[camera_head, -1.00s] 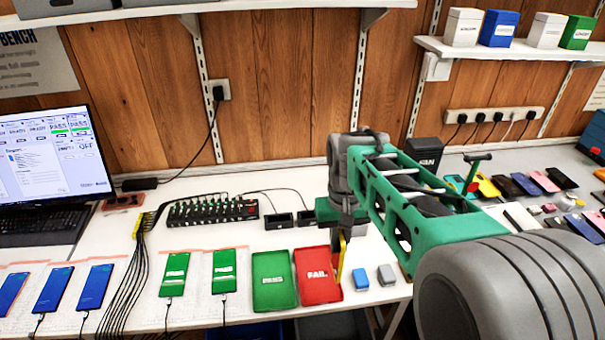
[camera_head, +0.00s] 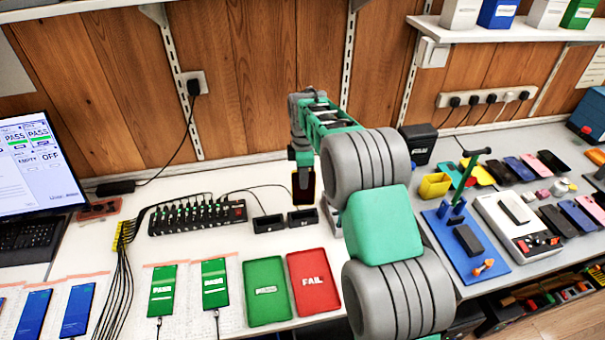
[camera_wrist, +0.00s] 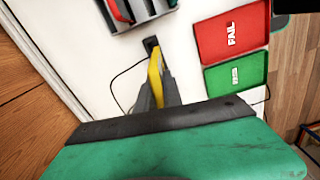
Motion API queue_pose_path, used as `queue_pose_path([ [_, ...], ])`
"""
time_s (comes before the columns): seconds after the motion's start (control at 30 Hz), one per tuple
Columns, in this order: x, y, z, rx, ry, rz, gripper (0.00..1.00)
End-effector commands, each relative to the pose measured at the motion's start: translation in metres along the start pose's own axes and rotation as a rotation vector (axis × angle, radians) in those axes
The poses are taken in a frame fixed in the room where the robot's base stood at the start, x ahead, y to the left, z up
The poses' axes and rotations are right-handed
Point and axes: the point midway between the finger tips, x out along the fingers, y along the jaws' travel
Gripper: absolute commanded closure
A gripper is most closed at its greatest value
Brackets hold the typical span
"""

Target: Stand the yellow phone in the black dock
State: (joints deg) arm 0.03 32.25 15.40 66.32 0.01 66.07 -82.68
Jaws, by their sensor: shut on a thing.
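The yellow phone (camera_head: 303,188) is upright in my gripper (camera_head: 303,176), its dark face toward the head camera with yellow edges showing. In the wrist view the yellow phone (camera_wrist: 155,72) stands out between the grey fingers of my gripper (camera_wrist: 157,92). Two small black docks stand side by side at the back of the bench, a left one (camera_head: 268,224) and a right one (camera_head: 302,218). The phone's lower end is at or just above the right dock; I cannot tell if they touch. A black dock (camera_wrist: 150,43) shows just beyond the phone in the wrist view.
A green PASS tray (camera_head: 267,290) and a red FAIL tray (camera_head: 313,281) lie in front of the docks. A black multi-port hub (camera_head: 197,217) with cables is to the left. A blue board (camera_head: 466,240) with a green-handled tool is to the right, beyond my arm.

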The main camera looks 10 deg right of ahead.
Motion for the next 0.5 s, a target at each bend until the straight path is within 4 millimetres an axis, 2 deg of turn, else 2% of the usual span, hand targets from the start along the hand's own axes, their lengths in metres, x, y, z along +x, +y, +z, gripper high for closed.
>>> queue_pose_path([
  [0.03,0.004,0.007,-0.001,-0.058,0.000,0.001,1.00],
  [0.13,0.011,0.013,-0.001,-0.124,0.000,0.002,1.00],
  [0.5,0.046,0.013,0.000,-0.130,0.000,0.002,1.00],
])
